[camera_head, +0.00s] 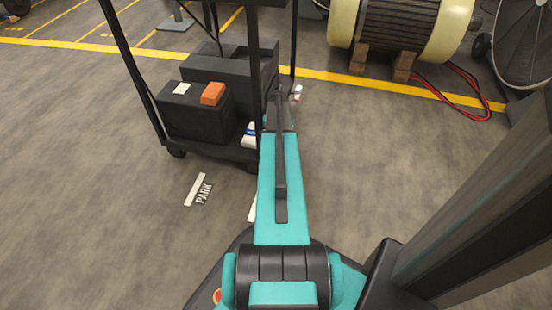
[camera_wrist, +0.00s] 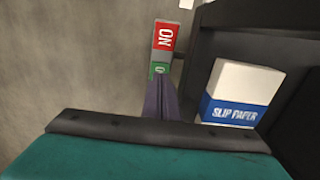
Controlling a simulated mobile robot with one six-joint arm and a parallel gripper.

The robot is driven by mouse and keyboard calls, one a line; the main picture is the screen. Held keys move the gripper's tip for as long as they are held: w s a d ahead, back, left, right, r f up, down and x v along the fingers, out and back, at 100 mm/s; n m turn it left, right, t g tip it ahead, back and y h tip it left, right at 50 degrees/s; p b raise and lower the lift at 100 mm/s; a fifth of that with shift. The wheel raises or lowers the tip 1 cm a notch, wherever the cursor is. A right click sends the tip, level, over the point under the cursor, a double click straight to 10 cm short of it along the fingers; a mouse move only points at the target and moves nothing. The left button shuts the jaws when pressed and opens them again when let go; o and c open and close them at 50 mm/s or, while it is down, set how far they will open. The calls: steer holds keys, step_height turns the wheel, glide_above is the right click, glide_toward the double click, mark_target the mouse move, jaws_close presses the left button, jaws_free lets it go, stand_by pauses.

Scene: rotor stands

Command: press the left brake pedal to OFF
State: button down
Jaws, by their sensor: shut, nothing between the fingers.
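In the wrist view a pedal (camera_wrist: 163,45) shows a red part marked ON and, nearer me, a green part (camera_wrist: 159,69) whose lettering is mostly hidden by my fingers. My gripper (camera_wrist: 160,84) is shut and empty, its tips overlapping the near edge of the green part. I cannot tell whether they touch it.
A dark cart (camera_head: 215,149) carries black boxes and an orange block (camera_head: 212,94). A SLIP PAPER box (camera_wrist: 238,95) sits right of my fingers. A large motor (camera_head: 400,25) stands at the back; the left floor is clear.

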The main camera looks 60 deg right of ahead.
steer(key=shift+r+p, duration=1.65)
steer(key=shift+r, duration=0.5)
steer(key=shift+s, duration=0.1)
